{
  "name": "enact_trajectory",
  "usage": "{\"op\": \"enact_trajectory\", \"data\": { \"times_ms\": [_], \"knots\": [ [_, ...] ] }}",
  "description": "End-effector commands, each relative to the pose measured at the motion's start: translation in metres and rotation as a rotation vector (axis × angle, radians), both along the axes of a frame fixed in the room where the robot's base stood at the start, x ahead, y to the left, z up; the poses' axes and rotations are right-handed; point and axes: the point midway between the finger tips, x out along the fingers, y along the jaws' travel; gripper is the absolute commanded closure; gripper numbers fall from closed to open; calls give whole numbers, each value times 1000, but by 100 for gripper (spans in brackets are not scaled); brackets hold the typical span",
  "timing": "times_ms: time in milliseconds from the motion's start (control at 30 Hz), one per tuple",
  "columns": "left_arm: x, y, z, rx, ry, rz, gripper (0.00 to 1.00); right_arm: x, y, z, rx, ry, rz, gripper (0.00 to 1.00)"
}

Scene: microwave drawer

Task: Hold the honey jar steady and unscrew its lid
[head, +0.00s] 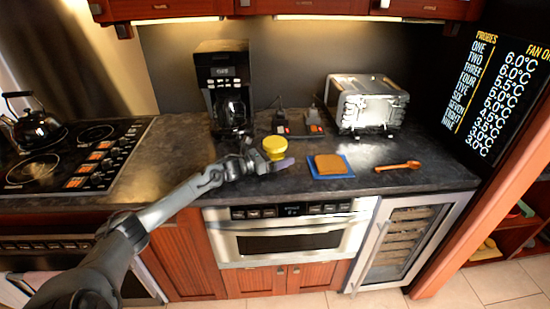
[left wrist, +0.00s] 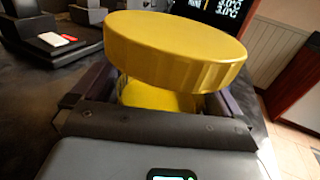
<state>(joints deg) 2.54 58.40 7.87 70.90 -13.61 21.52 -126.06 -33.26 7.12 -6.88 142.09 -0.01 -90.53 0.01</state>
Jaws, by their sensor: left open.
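The honey jar's yellow lid (head: 274,143) shows on the counter in the head view, just beyond my left gripper (head: 276,163). In the left wrist view the wide yellow lid (left wrist: 175,48) sits on top of the jar (left wrist: 158,97), whose body shows yellow below it. The left gripper's fingers stand on either side of the jar body, below the lid, and are open. The jar's lower part is hidden by the gripper. My right gripper is not in either view.
A blue plate (head: 318,174) with a slice of bread (head: 331,164) and a wooden spoon (head: 398,166) lie right of the jar. A coffee maker (head: 224,85) and a toaster (head: 367,103) stand behind. A stove (head: 75,155) is at left.

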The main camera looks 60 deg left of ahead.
Motion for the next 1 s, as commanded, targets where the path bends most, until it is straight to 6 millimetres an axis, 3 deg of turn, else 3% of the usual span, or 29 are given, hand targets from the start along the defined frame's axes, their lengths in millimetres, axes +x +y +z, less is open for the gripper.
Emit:
{"op": "enact_trajectory", "data": {
  "times_ms": [100,567,1000],
  "knots": [
    [0,0,0,0,0,0,0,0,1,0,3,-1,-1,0],
    [0,0,1,0,-3,0,68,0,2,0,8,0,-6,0],
    [0,0,15,4,-3,-1,68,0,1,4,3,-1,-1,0]
  ]
}}
